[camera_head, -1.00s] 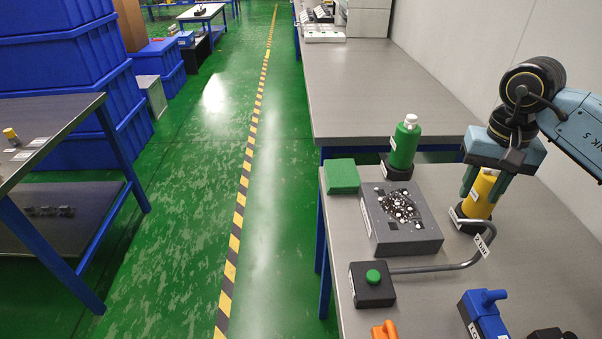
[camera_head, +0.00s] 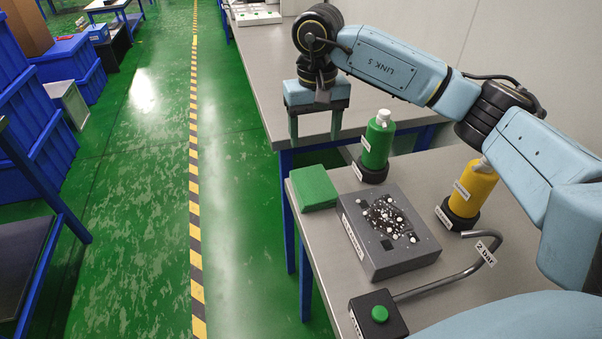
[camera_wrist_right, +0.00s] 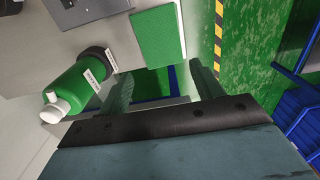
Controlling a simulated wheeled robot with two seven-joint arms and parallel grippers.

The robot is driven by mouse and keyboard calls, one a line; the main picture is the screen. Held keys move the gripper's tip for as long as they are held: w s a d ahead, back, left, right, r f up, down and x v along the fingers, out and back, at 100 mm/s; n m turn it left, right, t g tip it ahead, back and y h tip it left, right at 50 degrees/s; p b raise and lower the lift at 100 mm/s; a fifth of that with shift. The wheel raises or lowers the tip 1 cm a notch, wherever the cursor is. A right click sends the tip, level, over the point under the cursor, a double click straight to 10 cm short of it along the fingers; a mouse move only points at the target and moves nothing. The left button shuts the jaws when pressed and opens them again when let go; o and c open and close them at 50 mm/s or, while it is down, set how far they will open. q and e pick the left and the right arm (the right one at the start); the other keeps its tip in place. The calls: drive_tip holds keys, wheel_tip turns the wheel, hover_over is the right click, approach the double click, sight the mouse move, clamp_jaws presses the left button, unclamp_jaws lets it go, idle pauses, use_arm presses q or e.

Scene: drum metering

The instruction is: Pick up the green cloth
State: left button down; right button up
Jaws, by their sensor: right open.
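The green cloth (camera_head: 313,188) is a flat folded square at the far left corner of the near grey table. It also shows in the right wrist view (camera_wrist_right: 157,37), near the top middle, just beyond the fingers. My right gripper (camera_head: 315,140) is open and empty, pointing down. In the head view it appears above and slightly beyond the cloth, apart from it. Its two fingers show in the right wrist view (camera_wrist_right: 160,85) with a gap between them. My left gripper is not in view.
A green bottle (camera_head: 378,140) stands right of the cloth in a dark holder, and a yellow bottle (camera_head: 473,188) stands further right. A grey box with white pieces (camera_head: 387,232) lies in front of the cloth. A green button box (camera_head: 378,314) and bent metal bar (camera_head: 450,277) are nearer.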

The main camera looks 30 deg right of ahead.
sight(313, 182)
drive_tip(key=shift+o, duration=1.2)
drive_tip(key=shift+w+f, duration=0.35)
drive_tip(key=shift+f, duration=0.4)
drive_tip(key=shift+o, duration=1.1)
drive_tip(key=shift+s+f, duration=0.15)
drive_tip(key=shift+f, duration=0.6)
drive_tip(key=shift+o, duration=1.1)
drive_tip(key=f, duration=0.4)
drive_tip(key=shift+s+b, duration=0.3)
drive_tip(key=shift+s, duration=0.1)
drive_tip(key=shift+w+f, duration=0.1)
drive_tip(key=shift+f, duration=0.4)
wheel_tip(313, 182, down, 4)
drive_tip(key=shift+f, duration=0.45)
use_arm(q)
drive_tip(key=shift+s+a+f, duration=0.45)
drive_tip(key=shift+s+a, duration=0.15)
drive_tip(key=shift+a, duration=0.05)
